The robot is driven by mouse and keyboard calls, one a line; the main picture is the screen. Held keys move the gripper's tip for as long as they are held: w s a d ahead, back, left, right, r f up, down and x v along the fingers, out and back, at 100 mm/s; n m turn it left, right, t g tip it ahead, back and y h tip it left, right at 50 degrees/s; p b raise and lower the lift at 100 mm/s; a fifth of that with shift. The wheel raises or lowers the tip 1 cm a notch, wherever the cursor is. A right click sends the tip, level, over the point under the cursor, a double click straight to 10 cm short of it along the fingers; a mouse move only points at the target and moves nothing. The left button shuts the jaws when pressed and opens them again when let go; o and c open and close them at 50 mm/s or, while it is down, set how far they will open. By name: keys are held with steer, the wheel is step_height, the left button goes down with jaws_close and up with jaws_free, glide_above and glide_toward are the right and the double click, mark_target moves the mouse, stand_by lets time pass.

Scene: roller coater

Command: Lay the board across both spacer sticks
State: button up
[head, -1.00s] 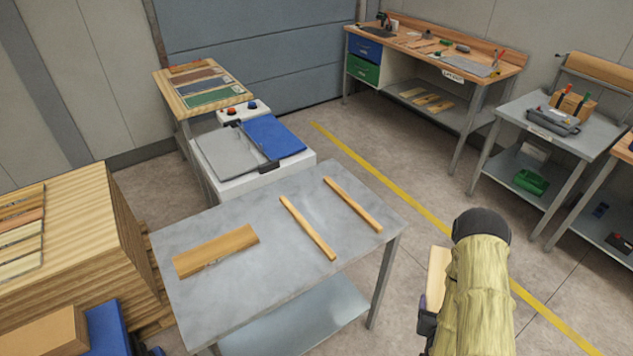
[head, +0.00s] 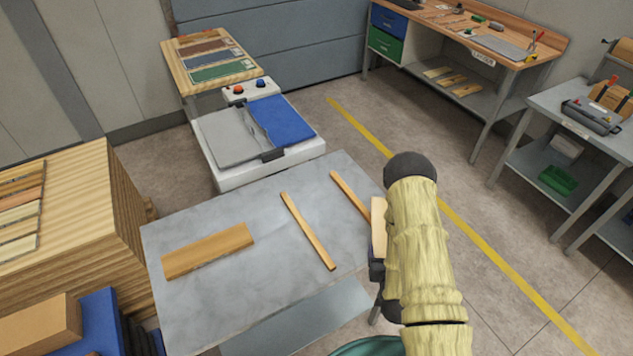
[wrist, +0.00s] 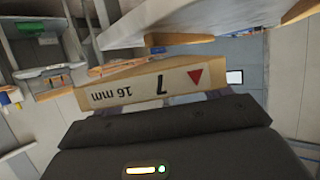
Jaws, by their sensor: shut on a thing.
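My gripper (head: 377,268) is shut on a pale wooden board (head: 379,228) at the right end of the grey metal table (head: 240,300). In the wrist view the board (wrist: 135,92) shows an edge marked "7", "16 mm" and a red triangle, upside down. Two thin spacer sticks lie roughly parallel on the table: the left stick (head: 307,231) is fully visible, and the right stick (head: 348,192) is partly hidden behind the board and my arm. The held board appears apart from the sticks; its exact height above the table is unclear.
Another wooden board (head: 207,250) lies on the table's left part. A white machine with a blue panel (head: 280,122) stands behind the table. A wooden stack (head: 75,220) stands at left. Bare tabletop lies between the left stick and the lying board.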

steer(key=shift+w+a, duration=0.15)
steer(key=shift+w, duration=0.35)
steer(key=shift+s+r, duration=0.1)
steer(key=shift+s, duration=0.15)
steer(key=shift+a, duration=0.25)
steer(key=w+a+n+y, duration=0.1)
steer(key=w+a, duration=0.2)
steer(key=w+a+r+n+y, duration=0.1)
steer(key=w+a+y, duration=0.1)
steer(key=w+a, duration=0.1)
steer(key=w+a+n+y, duration=0.1)
steer(key=w+a, duration=0.2)
steer(key=w, duration=0.1)
steer(key=shift+w+a+r+n+g, duration=0.2)
steer(key=shift+r+n+g, duration=0.1)
steer(key=shift+n, duration=0.1)
steer(key=w+a+r+n+g+y, duration=0.1)
steer(key=w+a+r+n+y, duration=0.2)
steer(key=w+a, duration=0.3)
steer(key=shift+w+a+r+g+y, duration=0.3)
steer(key=shift+a+r+y, duration=0.1)
steer(key=shift+a, duration=0.1)
steer(key=shift+f, duration=0.15)
steer(key=shift+f+b, duration=1.4)
steer(key=shift+f, duration=1.9)
